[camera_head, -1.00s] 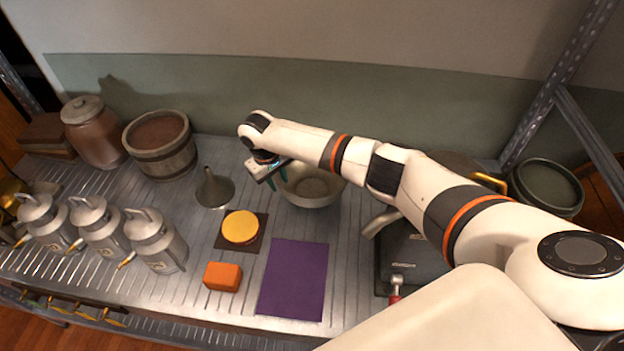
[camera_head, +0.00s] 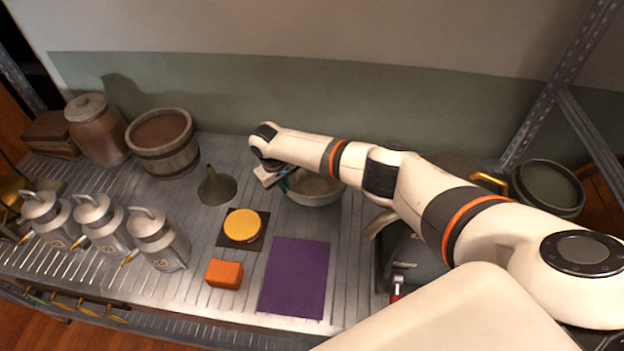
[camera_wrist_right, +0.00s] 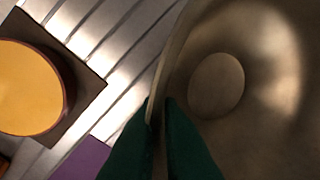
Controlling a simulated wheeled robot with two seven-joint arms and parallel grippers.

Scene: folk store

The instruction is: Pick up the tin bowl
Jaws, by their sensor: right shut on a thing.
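The tin bowl (camera_head: 316,190) is a round grey metal bowl at the back middle of the ribbed metal counter, partly hidden behind my right arm. My right gripper (camera_head: 283,184) is at the bowl's left rim in the head view. In the right wrist view the two green fingertips (camera_wrist_right: 160,125) are on either side of the rim, shut on it. The inside of the bowl (camera_wrist_right: 270,110) fills the right of that view. I cannot tell whether the bowl is clear of the counter. My left gripper is not in view.
A funnel (camera_head: 216,187), a yellow disc (camera_head: 242,225) on a dark square, an orange block (camera_head: 224,273) and a purple mat (camera_head: 297,278) lie nearby. Several milk cans (camera_head: 157,240) stand at left. A wooden tub (camera_head: 163,150) stands behind.

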